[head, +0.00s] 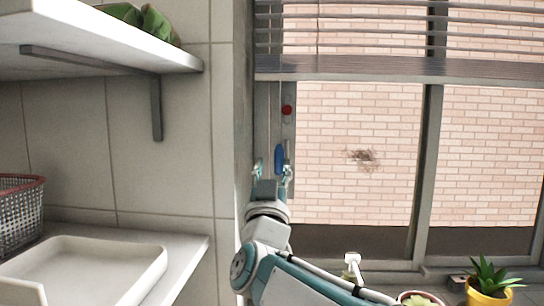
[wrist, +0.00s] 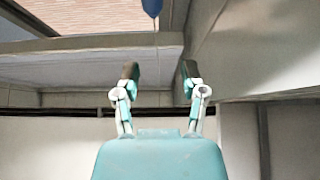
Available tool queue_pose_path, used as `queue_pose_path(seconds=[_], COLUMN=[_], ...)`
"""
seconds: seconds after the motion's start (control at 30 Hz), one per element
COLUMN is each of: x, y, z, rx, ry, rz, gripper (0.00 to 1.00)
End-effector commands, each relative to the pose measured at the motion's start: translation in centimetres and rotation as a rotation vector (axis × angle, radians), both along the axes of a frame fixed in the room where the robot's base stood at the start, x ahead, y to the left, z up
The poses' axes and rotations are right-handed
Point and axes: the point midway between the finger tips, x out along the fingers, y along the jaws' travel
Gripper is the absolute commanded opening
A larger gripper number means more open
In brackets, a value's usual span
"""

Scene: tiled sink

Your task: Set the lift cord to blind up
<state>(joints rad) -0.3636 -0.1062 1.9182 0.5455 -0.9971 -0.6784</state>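The blind (head: 400,68) hangs at the top of the window, its slats and bottom rail in the upper part of the head view. A thin lift cord (head: 279,115) runs down at the window's left edge to a blue pull (head: 279,157). The blue pull (wrist: 152,7) also shows at the top edge of the wrist view, partly cut off. My gripper (head: 273,170) points up near the lower end of the pull in the head view. In the wrist view my gripper (wrist: 159,72) has its fingers apart with nothing between them; the pull is beyond the fingertips.
A red knob (head: 287,110) is on the window frame beside the cord. A shelf (head: 110,65) with a bracket juts out at upper left. A basket (head: 20,215) and a white tray (head: 90,265) stand on the left counter. A potted plant (head: 490,285) is at lower right.

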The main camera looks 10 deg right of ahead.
Motion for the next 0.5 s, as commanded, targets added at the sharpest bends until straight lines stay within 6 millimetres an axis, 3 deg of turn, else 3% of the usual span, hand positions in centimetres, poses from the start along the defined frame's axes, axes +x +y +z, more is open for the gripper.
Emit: queue_pose_path(seconds=[0.1, 0.2, 0.5], x=[2.1, 3.5, 5.3], y=[-3.3, -5.2, -7.8], z=[-1.3, -2.7, -5.6], rx=[0.01, 0.017, 0.034], ry=[0.158, 0.299, 0.621], rz=[-0.031, -0.026, 0.131], gripper=[0.67, 0.67, 0.67])
